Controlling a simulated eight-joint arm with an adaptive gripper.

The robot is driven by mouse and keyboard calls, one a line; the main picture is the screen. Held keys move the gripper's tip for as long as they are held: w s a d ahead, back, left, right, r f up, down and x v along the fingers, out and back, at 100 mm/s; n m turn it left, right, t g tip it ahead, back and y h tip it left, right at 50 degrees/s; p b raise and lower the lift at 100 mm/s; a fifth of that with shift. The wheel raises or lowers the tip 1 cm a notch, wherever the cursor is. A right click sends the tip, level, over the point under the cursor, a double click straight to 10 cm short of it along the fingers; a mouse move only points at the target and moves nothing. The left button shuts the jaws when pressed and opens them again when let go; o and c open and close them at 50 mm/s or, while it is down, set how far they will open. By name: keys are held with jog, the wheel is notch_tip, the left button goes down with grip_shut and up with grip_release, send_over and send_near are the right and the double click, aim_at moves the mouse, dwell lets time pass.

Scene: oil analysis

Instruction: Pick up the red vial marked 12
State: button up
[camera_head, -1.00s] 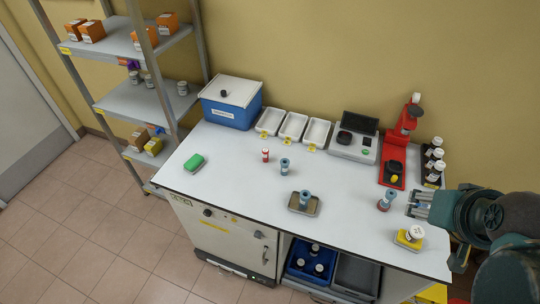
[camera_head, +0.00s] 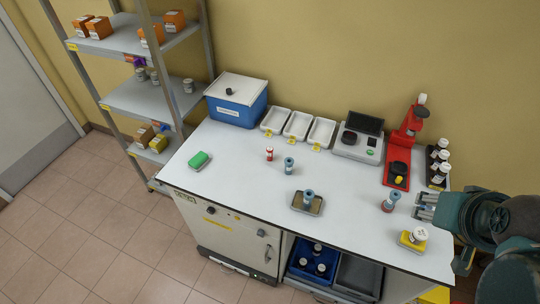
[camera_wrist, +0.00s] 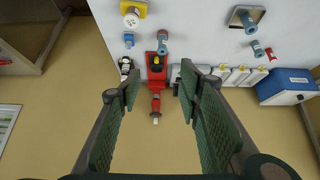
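The red vial (camera_head: 270,154) is small with a white label or cap and stands upright on the white bench, left of a blue-grey vial (camera_head: 289,165). Its number is too small to read. It also shows in the wrist view (camera_wrist: 270,54) at the upper right. My gripper (camera_head: 424,206) is at the bench's right end, far to the right of the red vial. In the wrist view its two green-padded fingers (camera_wrist: 165,90) are spread wide with nothing between them.
A blue-grey vial (camera_head: 390,202) stands close left of my gripper. A yellow block with a white-capped jar (camera_head: 418,236), a red press (camera_head: 403,150) and a rack of dark bottles (camera_head: 438,165) are nearby. White trays (camera_head: 297,125) line the back. The bench's left-middle is mostly clear.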

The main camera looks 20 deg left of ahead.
jog(key=shift+w+a, duration=0.1)
jog(key=w+a+r+n+g+y, duration=0.15)
jog(key=w+a+n, duration=0.35)
jog(key=w+a, duration=0.6)
jog(key=n+g+h+b, duration=0.2)
jog(key=n+g, duration=0.4)
jog(key=n, duration=0.5)
send_over(270, 148)
jog(key=shift+y, duration=0.25)
jog(key=f, duration=2.5)
jog(key=shift+d+f, duration=0.25)
jog(key=shift+f, duration=0.1)
jog(key=shift+s+a+f, duration=0.1)
jog(key=shift+a+f, duration=0.05)
jog(key=shift+f, duration=0.05)
jog(key=shift+f, duration=0.1)
jog(key=shift+f, duration=1.2)
